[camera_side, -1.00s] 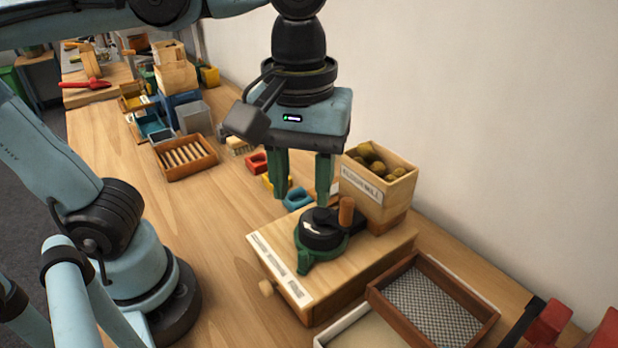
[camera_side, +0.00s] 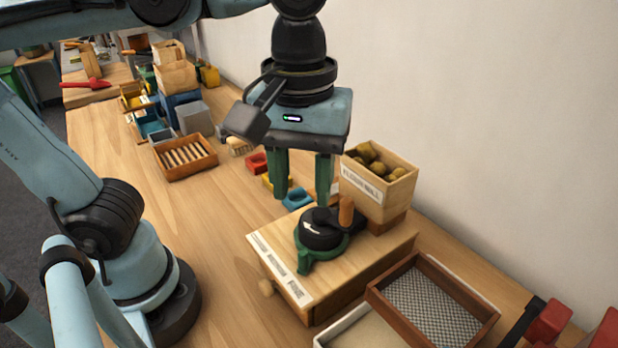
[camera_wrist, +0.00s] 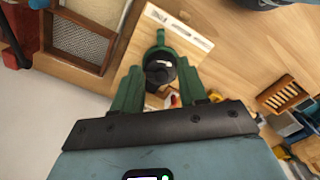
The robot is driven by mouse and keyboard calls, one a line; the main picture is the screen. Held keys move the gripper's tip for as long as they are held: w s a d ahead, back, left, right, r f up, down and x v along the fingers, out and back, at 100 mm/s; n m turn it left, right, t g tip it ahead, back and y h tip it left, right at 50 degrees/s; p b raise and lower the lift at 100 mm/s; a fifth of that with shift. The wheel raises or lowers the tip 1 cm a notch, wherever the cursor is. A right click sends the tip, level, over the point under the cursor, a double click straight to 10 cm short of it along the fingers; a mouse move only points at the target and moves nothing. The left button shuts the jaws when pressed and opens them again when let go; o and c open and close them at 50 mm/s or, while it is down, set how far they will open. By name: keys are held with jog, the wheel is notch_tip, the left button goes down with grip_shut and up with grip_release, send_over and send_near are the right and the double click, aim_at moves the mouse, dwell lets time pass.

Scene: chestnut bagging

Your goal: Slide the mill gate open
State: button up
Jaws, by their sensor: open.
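On top sit a black round cap with an arrow (camera_side: 322,236), a green ring with a pointer (camera_side: 306,262) and an upright wooden handle (camera_side: 346,211). Behind them stands a labelled wooden hopper (camera_side: 379,199) full of round brown chestnuts. I cannot tell which part is the gate. My gripper (camera_side: 303,190) points down, open and empty, above the cap. In the wrist view, the cap (camera_wrist: 160,73) shows between its green fingers.
A mesh-bottomed tray (camera_side: 385,301) stands right of the mill, by a pale tray. Red objects (camera_side: 549,324) are at the far right. Small coloured blocks (camera_side: 297,198) and a slotted tray (camera_side: 184,174) lie behind and left.

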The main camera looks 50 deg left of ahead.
jog(key=shift+c, duration=0.3)
jog(key=shift+w+a, duration=0.1)
jog(key=shift+w, duration=0.1)
jog(key=shift+c, duration=1.1)
jog(key=w+a+n, duration=0.8)
jog(key=w+a, duration=0.3)
jog(key=w, duration=0.1)
notch_tip(320, 180, down, 11)
jog(key=shift+w+f, duration=0.1)
jog(key=shift+f, duration=0.05)
jog(key=shift+c, duration=0.2)
grip_shut()
